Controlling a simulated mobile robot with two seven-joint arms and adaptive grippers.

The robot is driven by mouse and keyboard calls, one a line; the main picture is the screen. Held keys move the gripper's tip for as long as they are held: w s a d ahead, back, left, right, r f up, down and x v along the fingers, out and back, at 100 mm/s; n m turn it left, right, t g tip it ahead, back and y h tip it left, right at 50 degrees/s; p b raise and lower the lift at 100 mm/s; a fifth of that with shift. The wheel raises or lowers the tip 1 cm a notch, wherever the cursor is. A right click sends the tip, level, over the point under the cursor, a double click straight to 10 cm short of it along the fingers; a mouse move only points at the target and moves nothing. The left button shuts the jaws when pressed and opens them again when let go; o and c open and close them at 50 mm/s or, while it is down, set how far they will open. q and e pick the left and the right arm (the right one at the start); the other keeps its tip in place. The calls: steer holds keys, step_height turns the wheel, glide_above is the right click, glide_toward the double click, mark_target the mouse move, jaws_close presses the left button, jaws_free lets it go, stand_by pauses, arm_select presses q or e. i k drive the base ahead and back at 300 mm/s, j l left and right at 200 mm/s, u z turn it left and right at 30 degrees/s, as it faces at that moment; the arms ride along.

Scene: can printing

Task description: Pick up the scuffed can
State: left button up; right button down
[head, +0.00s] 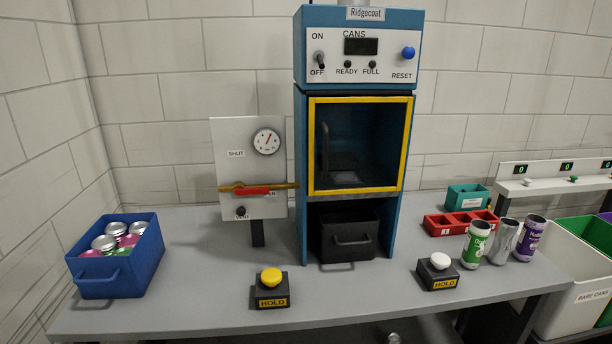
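Three cans stand upright close together at the right of the table: a green can (475,244), a bare silver-grey can (503,241) and a purple can (529,238). The green and purple cans carry pale print. The view is too small to tell scuffs on any of them. A blue bin (120,274) at the left holds several more cans with silver tops and pink or green sides, partly hidden by its walls. Neither of my grippers shows in the head view.
The blue Ridgecoat machine (299,210) has a yellow-framed door and a black drawer (350,242) below. Two HOLD buttons, yellow (271,282) and white (440,262), stand near the table's front edge. Red trays (450,226) sit behind the cans; a white BARE CANS bin (575,303) is at right.

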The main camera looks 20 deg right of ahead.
mark_target(534, 227)
steer(key=z, duration=2.05)
